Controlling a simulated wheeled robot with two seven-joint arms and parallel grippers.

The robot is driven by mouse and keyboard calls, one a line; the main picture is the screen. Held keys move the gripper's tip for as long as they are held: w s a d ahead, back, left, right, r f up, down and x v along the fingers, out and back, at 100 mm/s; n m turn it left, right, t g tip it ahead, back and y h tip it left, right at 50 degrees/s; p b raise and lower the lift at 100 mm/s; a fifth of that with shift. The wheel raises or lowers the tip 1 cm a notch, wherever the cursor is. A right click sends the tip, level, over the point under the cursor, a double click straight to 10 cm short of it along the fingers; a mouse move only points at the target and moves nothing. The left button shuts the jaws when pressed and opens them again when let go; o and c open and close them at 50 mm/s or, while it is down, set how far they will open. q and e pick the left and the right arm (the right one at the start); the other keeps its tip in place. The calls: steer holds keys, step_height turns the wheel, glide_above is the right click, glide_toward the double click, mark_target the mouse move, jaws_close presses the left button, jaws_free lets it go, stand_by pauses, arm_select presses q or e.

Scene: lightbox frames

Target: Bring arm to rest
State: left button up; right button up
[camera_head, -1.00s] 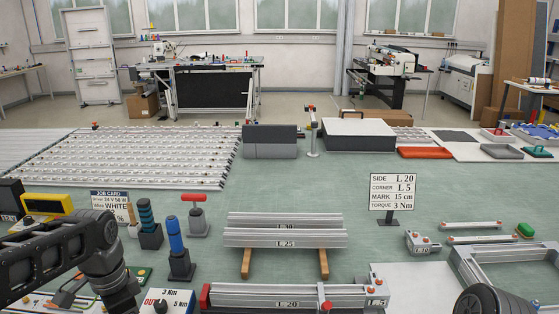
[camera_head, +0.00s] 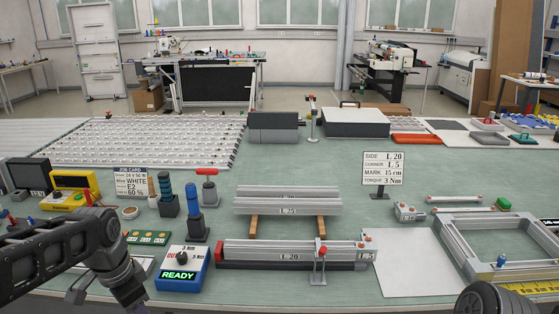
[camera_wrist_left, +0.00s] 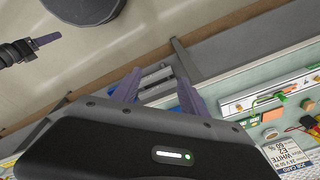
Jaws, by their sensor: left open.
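My left arm (camera_head: 60,250) comes in from the left over the front left of the bench, and its end drops to the lower edge of the head view. My left gripper (camera_wrist_left: 158,88) shows in the left wrist view with its two purple fingers apart and nothing between them. Part of my right arm (camera_head: 487,301) shows at the bottom right of the head view, its gripper out of frame. In the left wrist view a dark arm end with a purple finger (camera_wrist_left: 45,41), apparently my right gripper, shows at the upper left; its opening is unclear.
A blue box reading READY (camera_head: 182,269) stands just right of my left arm. A profile in a fixture (camera_head: 290,255) lies beside it. Blue-handled (camera_head: 196,215) and red-handled (camera_head: 207,185) tools stand behind. A metal frame (camera_head: 470,265) lies right.

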arm_select(q)
steer(key=w+d+f+n+t+h, duration=0.1)
steer(key=w+d+f+n+t, duration=0.2)
steer(key=w+d+f, duration=0.25)
steer(key=s+d+f+n+h, duration=0.1)
steer(key=d+f+n, duration=0.1)
steer(key=d+f, duration=0.35)
steer(key=d+f+n+h, duration=0.1)
steer(key=d+f+n, duration=0.15)
steer(key=f, duration=0.55)
steer(key=s+d+f+g, duration=0.1)
steer(key=s+d+f, duration=0.2)
steer(key=s+f, duration=0.2)
steer(key=s+d+f+n+g, duration=0.1)
steer(key=s+d+f, duration=0.3)
steer(key=s, duration=0.6)
steer(key=s+d+f+n+g+h, duration=0.1)
steer(key=s+d+f, duration=0.2)
steer(key=s+f, duration=0.4)
steer(key=shift+s+d+f+g, duration=0.3)
steer(key=shift+d+f+g, duration=0.1)
steer(key=shift+f, duration=0.1)
